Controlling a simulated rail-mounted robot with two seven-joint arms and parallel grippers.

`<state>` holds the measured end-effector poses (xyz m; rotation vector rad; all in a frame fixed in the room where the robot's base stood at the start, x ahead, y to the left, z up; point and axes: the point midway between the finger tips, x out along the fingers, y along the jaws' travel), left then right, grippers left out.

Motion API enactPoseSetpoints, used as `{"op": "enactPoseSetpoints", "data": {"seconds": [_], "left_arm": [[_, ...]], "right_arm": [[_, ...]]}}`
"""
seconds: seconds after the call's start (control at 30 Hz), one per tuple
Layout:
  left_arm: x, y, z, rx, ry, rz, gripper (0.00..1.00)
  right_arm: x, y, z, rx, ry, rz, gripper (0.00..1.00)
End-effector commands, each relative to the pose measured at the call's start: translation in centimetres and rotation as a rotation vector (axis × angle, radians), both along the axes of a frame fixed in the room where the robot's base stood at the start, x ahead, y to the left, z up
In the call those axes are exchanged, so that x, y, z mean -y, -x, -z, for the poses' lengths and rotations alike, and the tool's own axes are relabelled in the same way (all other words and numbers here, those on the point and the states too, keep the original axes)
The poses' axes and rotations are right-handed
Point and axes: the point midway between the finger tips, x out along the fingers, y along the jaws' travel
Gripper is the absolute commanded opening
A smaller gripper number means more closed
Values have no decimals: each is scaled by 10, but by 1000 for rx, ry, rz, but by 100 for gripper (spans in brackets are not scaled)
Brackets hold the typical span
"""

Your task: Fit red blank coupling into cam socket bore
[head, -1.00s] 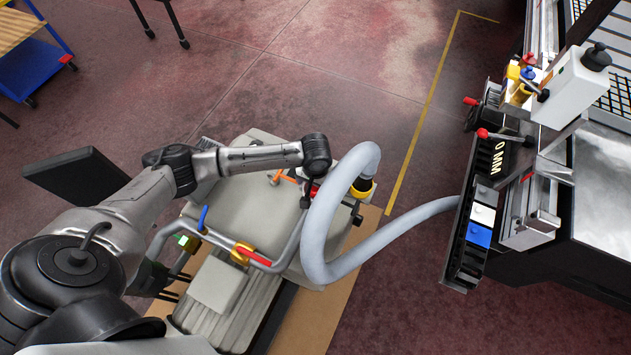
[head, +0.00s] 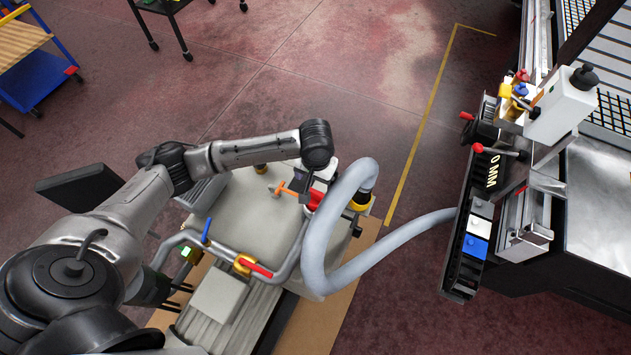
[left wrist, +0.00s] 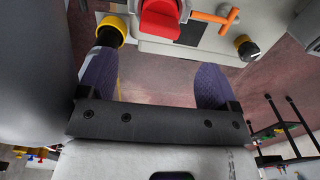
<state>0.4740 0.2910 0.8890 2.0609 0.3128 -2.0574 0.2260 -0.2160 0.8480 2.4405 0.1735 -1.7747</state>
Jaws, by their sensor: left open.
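A red part (head: 314,199), which may be the red blank coupling, sits on top of the grey pump unit (head: 265,215), beside the hose's yellow collar. It shows at the top of the left wrist view (left wrist: 160,20) as a red block with a rounded end. My left gripper (left wrist: 155,88) is open, with two dark ribbed fingers apart and nothing between them. In the head view it is mostly hidden below my wrist, close to the red part. The cam socket bore cannot be made out for certain. My right gripper is out of view.
A thick grey hose (head: 322,235) loops up beside my left wrist and runs right.

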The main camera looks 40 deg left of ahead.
Motion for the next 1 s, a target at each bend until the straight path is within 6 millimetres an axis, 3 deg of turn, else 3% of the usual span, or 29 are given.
{"op": "enactPoseSetpoints", "data": {"seconds": [0.27, 0.43, 0.7, 0.83, 1.0], "left_arm": [[1, 1, -8, 0, 1, 5, 85], [30, 20, 11, 22, 38, 108, 85], [109, 100, 45, 181, 154, 393, 85], [121, 140, 49, 263, 158, 452, 85], [111, 187, 47, 322, 100, 470, 85]], "right_arm": [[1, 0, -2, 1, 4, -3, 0], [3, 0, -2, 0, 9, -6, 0], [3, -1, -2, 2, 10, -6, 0], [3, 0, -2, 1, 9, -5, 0], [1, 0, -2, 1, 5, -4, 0]]}}
